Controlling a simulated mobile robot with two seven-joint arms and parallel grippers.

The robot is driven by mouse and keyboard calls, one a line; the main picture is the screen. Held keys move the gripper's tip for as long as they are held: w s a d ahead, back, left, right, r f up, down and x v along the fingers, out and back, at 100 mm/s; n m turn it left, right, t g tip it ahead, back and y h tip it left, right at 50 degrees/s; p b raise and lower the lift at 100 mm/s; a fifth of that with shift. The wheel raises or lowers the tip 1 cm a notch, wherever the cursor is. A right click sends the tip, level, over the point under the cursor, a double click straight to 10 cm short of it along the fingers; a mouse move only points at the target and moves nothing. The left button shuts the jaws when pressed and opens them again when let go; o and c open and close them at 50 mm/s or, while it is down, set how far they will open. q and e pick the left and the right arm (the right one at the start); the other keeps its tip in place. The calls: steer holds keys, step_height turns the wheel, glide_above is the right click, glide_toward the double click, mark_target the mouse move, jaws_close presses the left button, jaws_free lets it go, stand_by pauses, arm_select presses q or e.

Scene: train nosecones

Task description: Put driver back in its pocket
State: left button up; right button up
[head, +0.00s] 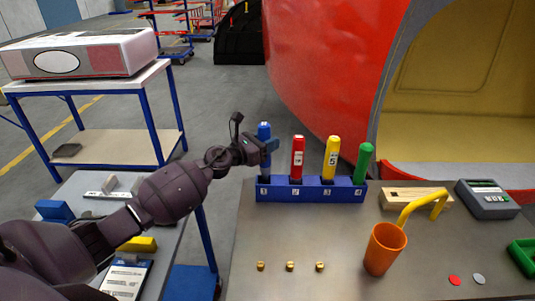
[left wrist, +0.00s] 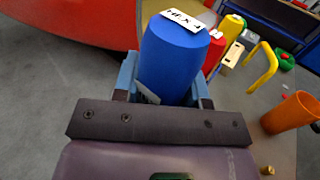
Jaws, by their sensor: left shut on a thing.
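The blue driver (head: 264,131) stands upright at the left end of the blue rack (head: 312,195), over the pocket marked 1. It also shows large in the left wrist view (left wrist: 172,58), with a white label on its top. My left gripper (head: 268,147) is shut around its handle from the left; its two fingers (left wrist: 168,92) sit on either side of it. The driver's top is higher than the others. How deep its lower end sits in the pocket cannot be told. Red (head: 297,157), yellow (head: 330,158) and green (head: 363,163) drivers stand in the other pockets.
An orange cup (head: 384,250) and a yellow bent handle (head: 424,203) are to the right, near a wooden block (head: 397,196) and a grey device (head: 487,198). Several small brass pieces (head: 290,266) lie in front of the rack. A side cart (head: 105,191) is at left.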

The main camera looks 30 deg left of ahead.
arm_select(q)
steer(key=f, duration=0.4)
steer(key=shift+s+d, duration=0.1)
steer(key=shift+s, duration=0.2)
jaws_close()
steer(key=o, duration=0.6)
jaws_free()
steer(key=o, duration=0.5)
steer(key=shift+w, duration=0.35)
steer(key=shift+c, duration=0.2)
steer(key=shift+s+r, duration=0.1)
steer(key=shift+r, duration=0.15)
steer(key=shift+s+a, duration=0.3)
steer(key=shift+s, duration=0.05)
steer(key=b+v, duration=0.1)
steer(key=v, duration=1)
steer(key=shift+r+b, duration=0.25)
steer(key=shift+b, duration=0.1)
arm_select(e)
steer(key=shift+s+f+g, duration=0.15)
steer(key=shift+s+f, duration=0.15)
steer(key=shift+f, duration=0.6)
steer(key=shift+s+f+g, duration=0.15)
steer(key=shift+s+f, duration=0.15)
steer(key=shift+f, duration=0.6)
steer(key=shift+w+r, duration=0.15)
